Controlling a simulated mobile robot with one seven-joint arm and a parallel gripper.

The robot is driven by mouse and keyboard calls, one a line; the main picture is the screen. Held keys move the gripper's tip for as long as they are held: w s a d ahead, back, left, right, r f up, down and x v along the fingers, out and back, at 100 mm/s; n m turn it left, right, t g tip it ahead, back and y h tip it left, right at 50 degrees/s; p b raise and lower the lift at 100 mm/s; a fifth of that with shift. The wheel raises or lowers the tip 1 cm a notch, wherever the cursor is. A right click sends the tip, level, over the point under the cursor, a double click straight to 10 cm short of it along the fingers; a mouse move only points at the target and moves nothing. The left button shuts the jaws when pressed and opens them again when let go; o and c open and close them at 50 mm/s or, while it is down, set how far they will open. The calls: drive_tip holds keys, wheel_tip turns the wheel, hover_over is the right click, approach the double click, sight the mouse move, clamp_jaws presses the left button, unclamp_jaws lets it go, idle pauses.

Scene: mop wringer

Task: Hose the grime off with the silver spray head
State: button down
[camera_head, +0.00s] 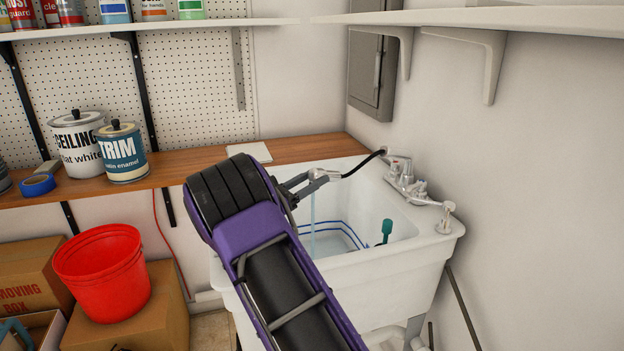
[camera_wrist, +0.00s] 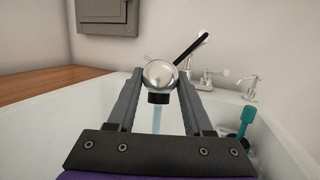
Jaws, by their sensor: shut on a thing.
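The silver spray head (camera_head: 322,174) is over the white utility sink (camera_head: 440,237), its black hose (camera_head: 364,163) reaching back to the faucet. My gripper (camera_head: 304,184) is shut on the spray head, which shows as a round shiny body (camera_wrist: 159,74) between the two fingers in the wrist view. A thin stream of water (camera_wrist: 157,117) falls from its dark nozzle down into the sink. Blue lines (camera_head: 340,234) show low inside the sink; I cannot tell what they belong to. No grime can be made out. My arm hides the sink's left part.
A teal-handled item (camera_head: 387,230) stands in the sink's right part. The faucet (camera_head: 402,172) and a soap dispenser (camera_head: 447,216) sit on the rear right rim. A wooden counter (camera_head: 290,150) lies behind; a red bucket (camera_head: 102,271) stands on a box at left.

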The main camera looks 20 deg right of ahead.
drive_tip(key=shift+s, duration=0.45)
drive_tip(key=shift+d, duration=1.45)
drive_tip(key=shift+w, duration=3)
idle(1.1)
